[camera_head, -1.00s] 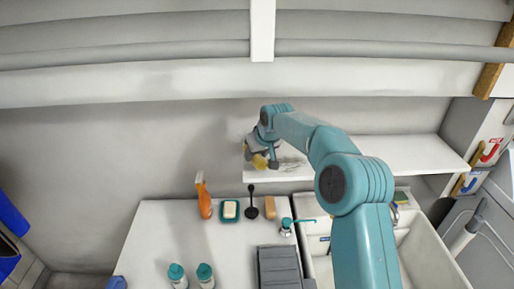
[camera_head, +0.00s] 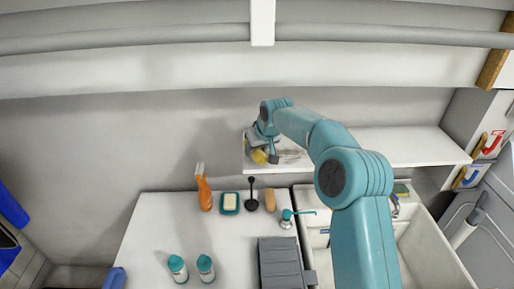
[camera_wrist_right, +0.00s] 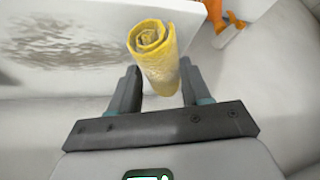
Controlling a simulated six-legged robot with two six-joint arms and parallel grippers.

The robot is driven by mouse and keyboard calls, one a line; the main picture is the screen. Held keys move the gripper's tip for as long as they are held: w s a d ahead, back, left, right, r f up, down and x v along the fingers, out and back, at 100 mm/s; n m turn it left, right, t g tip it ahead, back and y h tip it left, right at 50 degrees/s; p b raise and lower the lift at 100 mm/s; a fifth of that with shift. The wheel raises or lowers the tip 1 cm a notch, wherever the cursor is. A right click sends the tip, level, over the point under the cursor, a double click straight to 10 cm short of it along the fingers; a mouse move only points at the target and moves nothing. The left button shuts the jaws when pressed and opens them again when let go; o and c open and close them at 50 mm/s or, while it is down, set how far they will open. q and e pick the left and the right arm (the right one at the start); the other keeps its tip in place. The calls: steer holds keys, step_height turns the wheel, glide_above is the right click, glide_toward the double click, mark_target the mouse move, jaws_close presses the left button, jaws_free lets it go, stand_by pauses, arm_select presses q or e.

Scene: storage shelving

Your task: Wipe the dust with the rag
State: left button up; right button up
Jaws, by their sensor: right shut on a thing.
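My right gripper (camera_wrist_right: 157,88) is shut on a rolled yellow rag (camera_wrist_right: 158,62), which stands out beyond the fingertips in the right wrist view. In the head view the rag (camera_head: 258,156) is a small yellow patch at the left end of the white wall shelf (camera_head: 400,147), partly hidden by my right gripper (camera_head: 264,148). The dust (camera_wrist_right: 62,42) is a grey-brown smear on the white shelf surface, left of the rag in the wrist view and apart from it. In the head view the dust (camera_head: 291,158) shows just right of the gripper, partly covered by my arm. My left gripper is not in view.
Below the shelf, a white counter (camera_head: 150,225) holds an orange spray bottle (camera_head: 204,190), a soap dish (camera_head: 229,203), a black plunger-like tool (camera_head: 252,195) and two teal-capped bottles (camera_head: 178,268). A sink (camera_head: 420,250) lies to the right. The shelf's right part is clear.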

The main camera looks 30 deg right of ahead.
steer(key=shift+f+b, duration=0.65)
steer(key=shift+f, duration=0.25)
steer(key=shift+s+d, duration=0.1)
